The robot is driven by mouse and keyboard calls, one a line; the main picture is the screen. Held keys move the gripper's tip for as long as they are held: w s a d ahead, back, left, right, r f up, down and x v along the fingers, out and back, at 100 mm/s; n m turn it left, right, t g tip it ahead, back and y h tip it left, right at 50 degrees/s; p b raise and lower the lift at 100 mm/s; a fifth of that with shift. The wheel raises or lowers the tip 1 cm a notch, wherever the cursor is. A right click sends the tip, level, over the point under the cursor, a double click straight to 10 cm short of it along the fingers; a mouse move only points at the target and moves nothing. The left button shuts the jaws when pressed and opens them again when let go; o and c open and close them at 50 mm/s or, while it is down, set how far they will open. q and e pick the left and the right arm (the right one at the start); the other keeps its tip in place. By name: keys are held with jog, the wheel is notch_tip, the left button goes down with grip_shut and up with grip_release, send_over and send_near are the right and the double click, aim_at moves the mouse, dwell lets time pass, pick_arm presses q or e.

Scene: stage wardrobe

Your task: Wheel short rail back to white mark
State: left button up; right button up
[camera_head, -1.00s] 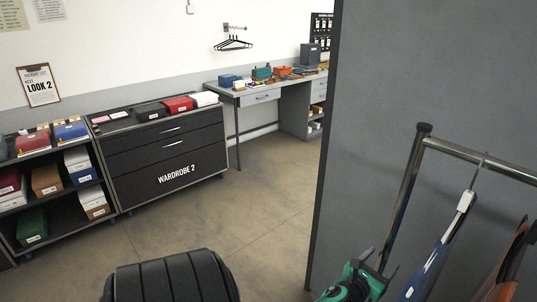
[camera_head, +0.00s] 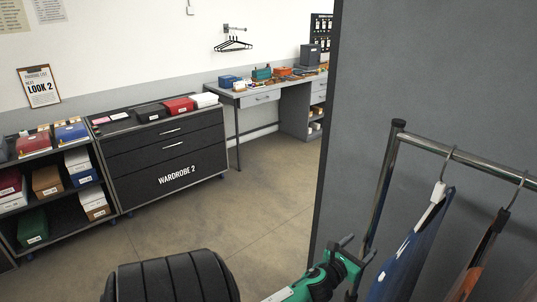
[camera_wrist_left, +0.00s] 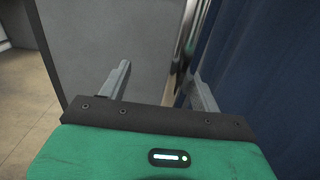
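The short rail (camera_head: 470,160) is a chrome frame with a dark-capped post, at the right of the head view. Its lower post and wheels are out of view. A blue garment and a brown one hang from it. My green left gripper (camera_head: 357,249) is beside the post, low in the head view. In the left wrist view its fingers (camera_wrist_left: 160,75) stand wide apart. A shiny post (camera_wrist_left: 180,55) shows beyond and between them, nearer the right finger; I cannot tell whether they touch. No white mark shows. My right gripper is not in view.
A tall grey panel (camera_head: 430,60) stands right behind the rail. A black drawer unit (camera_head: 165,160), a shelf with boxes (camera_head: 60,215) and a grey workbench (camera_head: 262,97) line the far wall. The brown floor (camera_head: 240,215) between them and the panel is clear.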

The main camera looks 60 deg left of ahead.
pick_arm(q)
jog(key=shift+s+a+b, duration=1.55)
jog(key=shift+a+b, duration=0.45)
jog(key=shift+a, duration=4.5)
jog(key=shift+s+a+b, duration=1.6)
jog(key=shift+a+b, duration=0.35)
jog(key=shift+a, duration=4.55)
jog(key=shift+s+a+b, duration=1.55)
jog(key=shift+a+b, duration=0.45)
jog(key=shift+a, duration=4.5)
jog(key=d+p+v, duration=0.1)
jog(key=p+v, duration=0.3)
jog(key=v, duration=0.8)
